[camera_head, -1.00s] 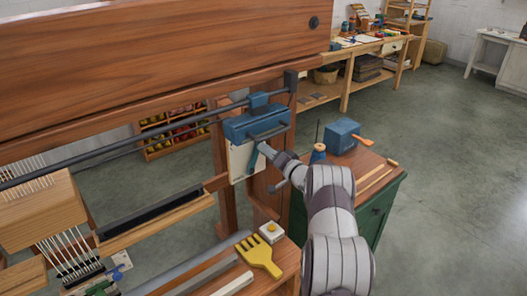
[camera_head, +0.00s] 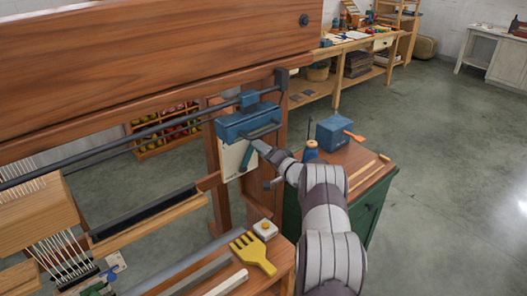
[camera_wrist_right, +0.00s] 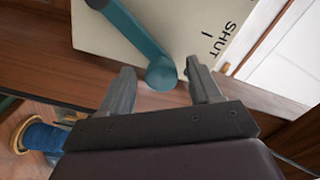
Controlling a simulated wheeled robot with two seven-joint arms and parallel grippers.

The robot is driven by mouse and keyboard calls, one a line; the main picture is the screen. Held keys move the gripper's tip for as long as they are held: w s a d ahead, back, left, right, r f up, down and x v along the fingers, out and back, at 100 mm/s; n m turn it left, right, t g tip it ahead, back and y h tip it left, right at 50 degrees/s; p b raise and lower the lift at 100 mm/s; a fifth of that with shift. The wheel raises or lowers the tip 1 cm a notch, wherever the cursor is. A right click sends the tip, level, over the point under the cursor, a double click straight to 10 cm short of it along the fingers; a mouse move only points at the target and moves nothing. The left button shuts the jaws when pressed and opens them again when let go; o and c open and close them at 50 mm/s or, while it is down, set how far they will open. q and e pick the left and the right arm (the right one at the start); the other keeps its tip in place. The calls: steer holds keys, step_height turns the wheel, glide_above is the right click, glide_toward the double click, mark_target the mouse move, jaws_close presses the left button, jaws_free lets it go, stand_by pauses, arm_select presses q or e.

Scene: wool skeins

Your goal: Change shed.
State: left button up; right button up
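A teal lever (camera_head: 247,158) with a round knob (camera_wrist_right: 161,73) sits against a pale panel (camera_head: 230,160) below a blue box (camera_head: 248,122) on the loom's right post. The panel also shows in the right wrist view (camera_wrist_right: 190,25), with the word SHUT printed on it. My right gripper (camera_wrist_right: 162,86) is open, with a finger on each side of the knob. A gap shows between the knob and each finger. In the head view my right wrist covers part of this area. My left gripper is not in view.
A green cabinet (camera_head: 362,213) with a wooden top stands right of the loom. A blue thread spool (camera_head: 311,150) and a blue box (camera_head: 335,132) are on it. A yellow comb (camera_head: 252,252) lies on the loom's front shelf. Open floor lies to the right.

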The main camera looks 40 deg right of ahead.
steer(key=s+d+b, duration=0.1)
steer(key=s+b, duration=0.1)
steer(key=s, duration=1)
steer(key=shift+s, duration=0.3)
